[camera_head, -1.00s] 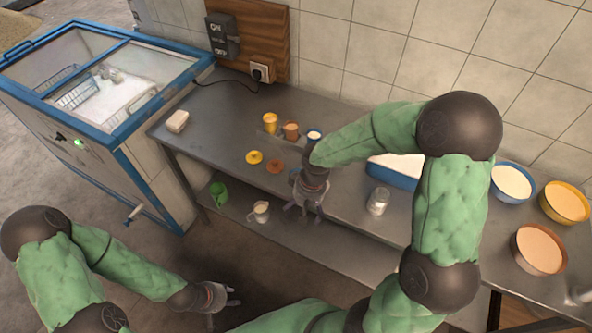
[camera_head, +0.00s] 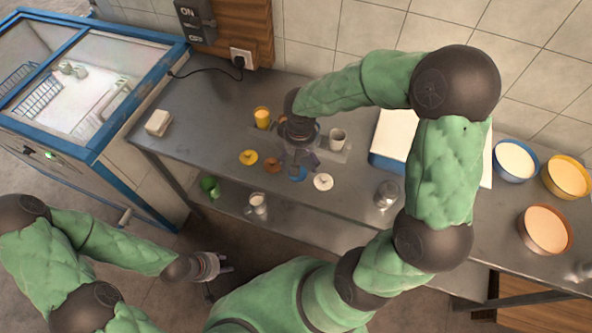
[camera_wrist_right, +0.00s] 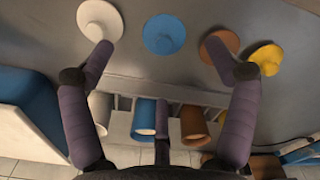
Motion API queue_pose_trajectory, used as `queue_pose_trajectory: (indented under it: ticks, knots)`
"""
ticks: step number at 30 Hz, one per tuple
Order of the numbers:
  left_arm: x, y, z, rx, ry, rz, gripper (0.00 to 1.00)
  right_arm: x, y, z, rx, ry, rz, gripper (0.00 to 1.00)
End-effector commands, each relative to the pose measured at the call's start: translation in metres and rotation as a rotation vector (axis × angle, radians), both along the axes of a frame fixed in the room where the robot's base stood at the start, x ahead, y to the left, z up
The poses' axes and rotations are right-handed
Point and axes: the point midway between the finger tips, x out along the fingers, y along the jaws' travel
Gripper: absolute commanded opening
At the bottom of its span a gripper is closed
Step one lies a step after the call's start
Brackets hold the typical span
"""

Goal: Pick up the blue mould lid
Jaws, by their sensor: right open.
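The blue mould lid (camera_head: 297,175) lies flat on the grey table in the head view, partly hidden by my right gripper (camera_head: 300,168). In the right wrist view the blue lid (camera_wrist_right: 164,34) is a round disc with a raised knob, centred between the spread fingers of my right gripper (camera_wrist_right: 158,55). That gripper is open and empty above the lid, not visibly touching it. My left gripper (camera_head: 224,263) is in front of the table, low, with its fingers apart and empty.
A white lid (camera_head: 323,182) lies right of the blue one; an orange-brown lid (camera_head: 272,165) and a yellow lid (camera_head: 248,158) lie left. Behind stand the yellow mould (camera_head: 262,118), white mould (camera_head: 337,138) and blue mould (camera_wrist_right: 145,115). A glass jar (camera_head: 386,195) stands right.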

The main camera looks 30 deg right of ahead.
Motion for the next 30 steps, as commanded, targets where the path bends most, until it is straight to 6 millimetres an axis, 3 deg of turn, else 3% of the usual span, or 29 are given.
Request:
queue_pose_trajectory:
  ticks: [3,11,21,28,30]
  knots:
    - [0.0,0.0,-0.005,0.0,0.0,0.0,0.4,0.0,0.0,-0.015,0.001,0.001,-0.002,0.87]
    - [0.0,0.0,-0.008,0.0,-0.001,0.0,0.4,0.002,0.001,-0.028,0.001,0.0,0.0,0.87]
    - [0.0,0.0,-0.023,0.0,-0.001,0.0,0.4,0.006,0.002,-0.07,0.001,0.0,-0.001,0.87]
    - [0.0,0.0,-0.022,0.0,-0.001,0.0,0.4,0.006,0.002,-0.071,0.001,-0.002,-0.001,0.87]
    - [0.001,0.0,-0.022,0.0,-0.001,0.0,0.4,0.006,0.002,-0.071,0.001,-0.002,-0.001,0.71]
